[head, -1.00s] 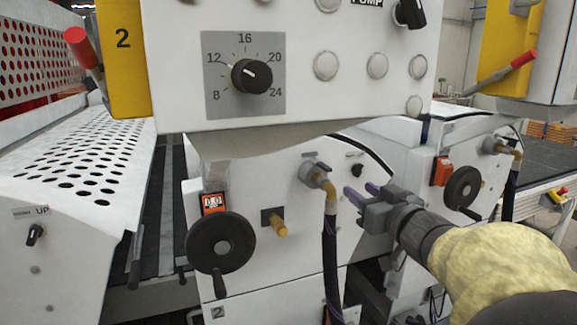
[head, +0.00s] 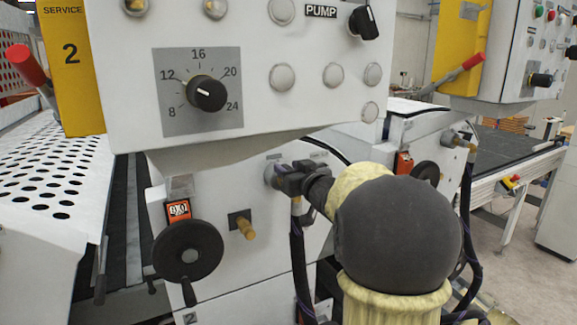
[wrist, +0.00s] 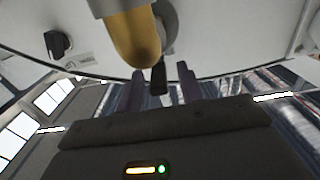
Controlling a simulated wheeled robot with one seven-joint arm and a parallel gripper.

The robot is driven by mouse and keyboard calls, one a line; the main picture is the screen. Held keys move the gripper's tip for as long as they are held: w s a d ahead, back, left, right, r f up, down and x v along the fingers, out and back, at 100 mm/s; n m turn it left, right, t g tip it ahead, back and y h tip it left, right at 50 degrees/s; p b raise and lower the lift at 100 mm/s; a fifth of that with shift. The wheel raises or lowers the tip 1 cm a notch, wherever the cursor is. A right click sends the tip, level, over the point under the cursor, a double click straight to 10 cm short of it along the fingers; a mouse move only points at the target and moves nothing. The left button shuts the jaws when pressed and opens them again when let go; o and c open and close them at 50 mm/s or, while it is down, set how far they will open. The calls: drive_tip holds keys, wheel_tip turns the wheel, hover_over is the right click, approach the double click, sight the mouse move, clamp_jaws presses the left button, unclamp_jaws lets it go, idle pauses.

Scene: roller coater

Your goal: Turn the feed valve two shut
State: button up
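The feed valve two (head: 269,174) is on the white front of unit 2, with a hose running down below it; my gripper hides most of it in the head view. In the wrist view its brass elbow (wrist: 133,38) and dark lever (wrist: 158,80) show close up. My gripper (head: 284,180) is at the valve. In the wrist view my gripper (wrist: 159,90) is open, its two purple fingers on either side of the lever's end, with gaps visible. I cannot tell how deep the lever sits between them.
A control panel (head: 300,115) with a dial overhangs just above my gripper. A black handwheel (head: 188,250) and a brass peg (head: 244,226) are to the left. A black knob (wrist: 57,43) shows in the wrist view. A second unit stands to the right.

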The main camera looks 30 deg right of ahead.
drive_tip(key=shift+w, duration=0.35)
clamp_jaws()
drive_tip(key=shift+a, duration=0.1)
